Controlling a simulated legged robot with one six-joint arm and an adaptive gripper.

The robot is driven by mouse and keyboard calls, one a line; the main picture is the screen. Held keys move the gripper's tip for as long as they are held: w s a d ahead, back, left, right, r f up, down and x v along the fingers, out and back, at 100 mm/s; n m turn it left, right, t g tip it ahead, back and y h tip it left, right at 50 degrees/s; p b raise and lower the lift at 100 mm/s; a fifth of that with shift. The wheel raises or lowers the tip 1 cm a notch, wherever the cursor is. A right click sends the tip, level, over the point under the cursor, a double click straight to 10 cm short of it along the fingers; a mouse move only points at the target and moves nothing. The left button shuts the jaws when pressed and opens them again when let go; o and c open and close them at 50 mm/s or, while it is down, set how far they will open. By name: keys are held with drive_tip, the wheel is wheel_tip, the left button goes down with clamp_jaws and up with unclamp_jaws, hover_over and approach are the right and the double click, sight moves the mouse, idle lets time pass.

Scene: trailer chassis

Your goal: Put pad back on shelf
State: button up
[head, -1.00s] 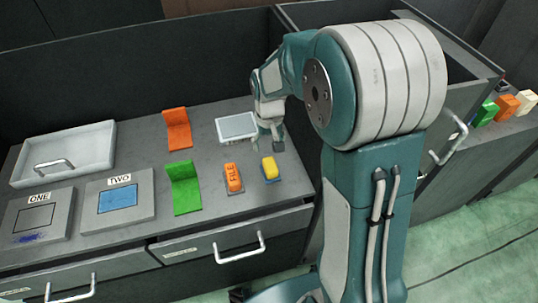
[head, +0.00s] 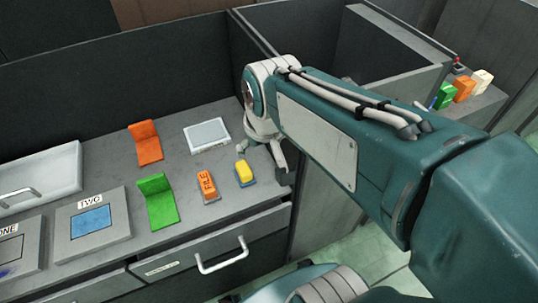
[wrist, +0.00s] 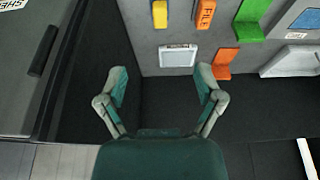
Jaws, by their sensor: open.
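A flat pad (head: 206,134) with a white frame and a grey face lies on the grey worktop, near its back right. In the wrist view the pad (wrist: 178,55) is ahead of my gripper, towards the right finger and not between the fingers. My gripper (head: 265,160) is over the right end of the worktop, to the right of the pad. In the wrist view my gripper (wrist: 160,82) has its two fingers spread wide and empty. A grey cabinet panel (wrist: 25,70) at the left carries a partly cut label starting "SHE"; no shelf opening shows clearly.
A yellow block (head: 244,172), an orange block marked FILE (head: 208,187), a green holder (head: 157,203) and an orange holder (head: 146,143) stand on the worktop. A white tray (head: 40,180) is at left. Dark walls rise behind. A drawer handle (head: 222,258) sticks out in front.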

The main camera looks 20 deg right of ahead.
drive_tip(key=s+r+t, duration=0.1)
drive_tip(key=s, duration=0.6)
drive_tip(key=shift+r+t, duration=0.2)
drive_tip(key=shift+t, duration=0.2)
idle(0.7)
